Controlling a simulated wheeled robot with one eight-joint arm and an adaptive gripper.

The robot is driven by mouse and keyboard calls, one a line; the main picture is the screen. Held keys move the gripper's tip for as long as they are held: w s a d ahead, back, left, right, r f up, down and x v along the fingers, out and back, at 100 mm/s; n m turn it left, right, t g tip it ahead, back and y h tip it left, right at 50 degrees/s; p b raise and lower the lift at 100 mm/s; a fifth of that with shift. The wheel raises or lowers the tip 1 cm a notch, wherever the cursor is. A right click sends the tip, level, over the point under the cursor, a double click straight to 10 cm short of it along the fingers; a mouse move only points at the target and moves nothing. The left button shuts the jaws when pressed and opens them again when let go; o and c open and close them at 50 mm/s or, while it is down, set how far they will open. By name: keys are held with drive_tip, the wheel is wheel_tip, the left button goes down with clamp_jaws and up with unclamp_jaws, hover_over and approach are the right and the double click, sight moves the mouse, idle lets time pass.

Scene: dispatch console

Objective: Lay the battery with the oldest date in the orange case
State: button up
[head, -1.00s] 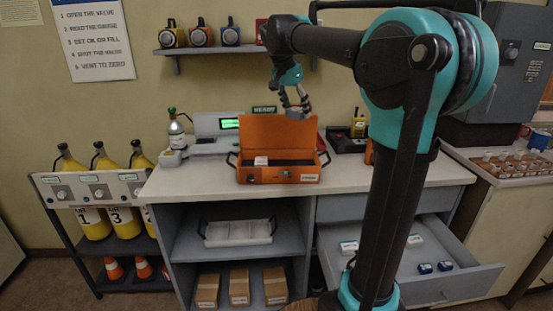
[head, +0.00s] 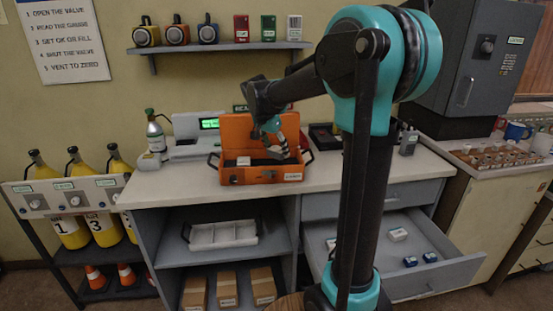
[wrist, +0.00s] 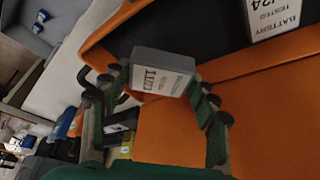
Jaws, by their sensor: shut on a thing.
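The orange case (head: 232,180) stands open on the counter, its lid raised at the back and its inside dark. My gripper (head: 281,153) is low over the right part of the case. In the wrist view my gripper (wrist: 158,88) is shut on a grey-white battery (wrist: 163,70) whose label seems to read 11/23. Whether this battery touches the case floor I cannot tell. Another white battery (head: 243,161) lies in the left part of the case; in the wrist view its label (wrist: 272,16) shows "/24", "TESTED" and "BATTERY", with the front of the date cut off.
An open drawer (head: 440,279) below the counter holds white batteries (head: 397,234) and blue ones (head: 410,261). A scale-like device with a green display (head: 209,124) stands left of the case, a dark charger (head: 324,137) to its right. The counter's front left (head: 170,193) is clear.

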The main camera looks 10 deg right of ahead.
sight(277, 157)
drive_tip(key=shift+f, duration=1.95)
drive_tip(key=o, duration=1.3)
drive_tip(key=shift+f, duration=0.1)
drive_tip(key=shift+c, duration=0.2)
drive_tip(key=v, duration=1.2)
drive_tip(key=shift+s, duration=0.1)
